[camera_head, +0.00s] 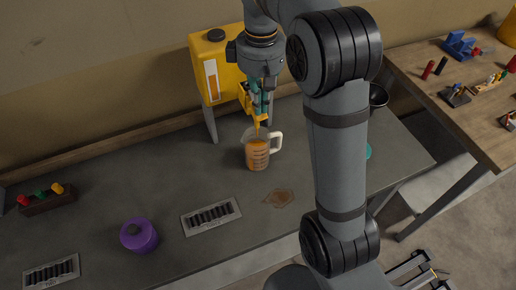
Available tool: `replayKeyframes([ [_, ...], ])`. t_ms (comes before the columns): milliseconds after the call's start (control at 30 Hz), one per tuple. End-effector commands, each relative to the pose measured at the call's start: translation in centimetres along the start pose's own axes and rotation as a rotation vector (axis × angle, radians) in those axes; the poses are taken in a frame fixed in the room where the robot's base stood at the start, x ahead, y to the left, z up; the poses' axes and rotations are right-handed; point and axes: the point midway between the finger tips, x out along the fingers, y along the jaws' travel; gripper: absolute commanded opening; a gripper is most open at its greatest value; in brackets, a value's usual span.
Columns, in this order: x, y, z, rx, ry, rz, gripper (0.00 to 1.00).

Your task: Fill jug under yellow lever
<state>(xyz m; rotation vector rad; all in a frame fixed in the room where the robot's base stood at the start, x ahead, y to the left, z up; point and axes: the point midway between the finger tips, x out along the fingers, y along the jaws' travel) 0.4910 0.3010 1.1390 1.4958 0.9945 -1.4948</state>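A yellow drum (211,70) stands on a support at the back of the grey bench, with an orange level strip on its front. A clear measuring jug (257,154) with a pale handle on its right stands upright on the bench under the drum's yellow lever and spout (245,98). Orange liquid runs in a thin stream into the jug, which holds a good amount of it. My gripper (258,108) points down at the yellow lever, at or very near it. My arm and the lever hide its fingertips, so its opening is unclear.
A purple container (138,235) and a drain grate (211,216) are at the front of the bench. A second grate (52,273) is at front left. An orange stain (279,198) lies right of the grate. A dark bowl (378,96) is behind my arm.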

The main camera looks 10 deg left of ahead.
Motion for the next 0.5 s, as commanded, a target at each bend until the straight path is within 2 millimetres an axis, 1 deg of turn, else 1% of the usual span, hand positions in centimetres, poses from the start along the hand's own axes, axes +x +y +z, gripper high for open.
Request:
replayKeyframes([
  [167,-0.1,0.0,0.0,0.0,-0.001,0.0,0.0],
  [267,-0.7,0.0,0.0,0.0,-0.001,0.0,0.0],
  [500,-3.7,0.0,0.0,0.0,-0.001,0.0,0.0],
])
